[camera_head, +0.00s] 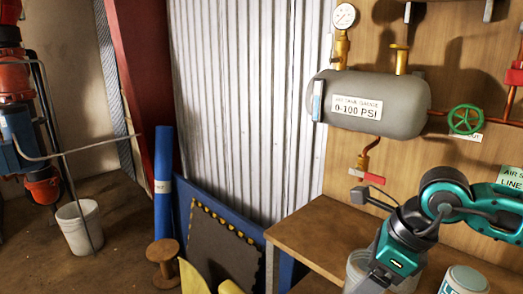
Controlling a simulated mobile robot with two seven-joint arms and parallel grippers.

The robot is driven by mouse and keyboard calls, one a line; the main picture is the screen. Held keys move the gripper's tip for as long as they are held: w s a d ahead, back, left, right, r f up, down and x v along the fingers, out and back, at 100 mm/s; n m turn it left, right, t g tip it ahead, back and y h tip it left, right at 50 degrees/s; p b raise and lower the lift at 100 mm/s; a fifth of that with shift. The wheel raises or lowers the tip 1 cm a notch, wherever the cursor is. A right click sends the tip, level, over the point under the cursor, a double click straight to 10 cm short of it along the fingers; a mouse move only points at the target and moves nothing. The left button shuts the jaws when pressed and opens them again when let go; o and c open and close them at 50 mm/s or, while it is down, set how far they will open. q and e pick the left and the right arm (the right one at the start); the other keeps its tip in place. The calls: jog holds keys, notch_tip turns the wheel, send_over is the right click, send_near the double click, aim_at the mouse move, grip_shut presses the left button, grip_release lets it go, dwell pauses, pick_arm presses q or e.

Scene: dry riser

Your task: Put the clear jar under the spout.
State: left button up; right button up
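The spout (366,160) is a brass pipe with a red handle under the grey tank, above the wooden bench. A pale, greyish jar-like container (354,268) stands on or just over the bench at the bottom, partly hidden by my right gripper; I cannot tell whether it is the clear jar. My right gripper (372,284) points down in front of it, and its fingertips are cut off or hidden, so its opening is unclear. Another container (464,281) with a teal label stands to the right, cut by the frame's bottom. My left gripper is not in view.
The bench (312,232) is clear at its left. The grey tank (385,103) carries a gauge (344,16); a green valve wheel (466,119) is to its right. A blue roll (163,205), a wooden spool (162,262) and a white bucket (79,229) stand on the floor left.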

jog(key=n, duration=0.2)
jog(key=w+r+n+g, duration=0.1)
jog(key=n, duration=0.1)
jog(key=d+n+g, duration=0.1)
jog(key=shift+w+r+n+y, duration=0.15)
jog(key=shift+r+n+y, duration=0.15)
jog(key=shift+r+n, duration=0.1)
notch_tip(320, 180, up, 9)
jog(key=w+n+g+h, duration=0.3)
jog(key=n+g+h, duration=0.2)
jog(key=n, duration=1.3)
jog(key=x, duration=0.9)
jog(key=p+x, duration=0.1)
jog(key=x, duration=0.4)
jog(key=shift+s+d+f, duration=0.15)
jog(key=shift+s+f, duration=0.05)
jog(key=shift+s, duration=0.2)
jog(key=shift+s+f, duration=0.2)
jog(key=shift+f, duration=0.1)
jog(key=shift+r, duration=0.1)
